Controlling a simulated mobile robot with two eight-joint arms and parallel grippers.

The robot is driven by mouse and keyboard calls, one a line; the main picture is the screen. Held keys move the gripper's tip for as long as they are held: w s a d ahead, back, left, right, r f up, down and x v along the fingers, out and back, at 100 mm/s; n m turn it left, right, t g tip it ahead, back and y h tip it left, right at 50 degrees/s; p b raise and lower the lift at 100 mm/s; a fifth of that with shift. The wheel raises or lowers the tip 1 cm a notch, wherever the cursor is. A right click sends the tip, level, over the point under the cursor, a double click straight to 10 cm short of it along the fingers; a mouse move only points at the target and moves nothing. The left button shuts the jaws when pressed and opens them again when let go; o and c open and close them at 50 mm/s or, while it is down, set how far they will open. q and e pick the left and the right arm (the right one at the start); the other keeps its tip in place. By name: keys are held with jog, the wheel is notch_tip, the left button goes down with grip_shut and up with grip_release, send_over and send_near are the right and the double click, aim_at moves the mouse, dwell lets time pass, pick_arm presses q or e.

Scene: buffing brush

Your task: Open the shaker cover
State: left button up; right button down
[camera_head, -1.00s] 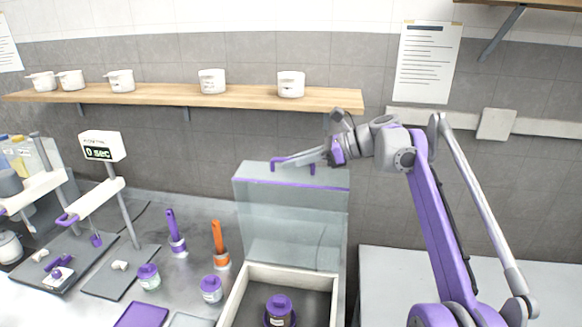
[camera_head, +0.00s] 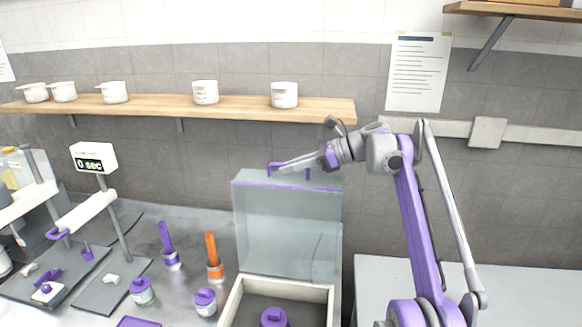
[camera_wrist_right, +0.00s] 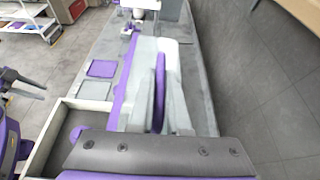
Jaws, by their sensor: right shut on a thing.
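The shaker cover (camera_head: 285,225) is a clear, bluish box-like lid with a purple edge strip. It stands raised, roughly upright, at the back of the white shaker box (camera_head: 232,300). The box is open at the top, and a purple-capped jar (camera_head: 273,317) shows inside it. My right gripper (camera_head: 284,167) reaches in from the right and is shut on the cover's purple handle (camera_head: 272,169) at its top. In the right wrist view the purple handle bar (camera_wrist_right: 160,90) lies between the fingers.
Purple (camera_head: 166,236) and orange (camera_head: 211,247) brushes stand left of the box, with purple-lidded jars (camera_head: 204,302) nearby. A timer stand (camera_head: 95,158) is further left. A wooden shelf (camera_head: 240,106) with white pots runs above the cover. The right counter (camera_head: 400,275) is bare.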

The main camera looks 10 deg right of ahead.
jog(key=c, duration=0.9)
grip_release()
jog(key=s+d, duration=0.1)
jog(key=d, duration=0.3)
jog(key=s+d, duration=0.2)
jog(key=d, duration=0.3)
jog(key=s+d+r, duration=0.1)
jog(key=d, duration=0.4)
jog(key=shift+s, duration=0.35)
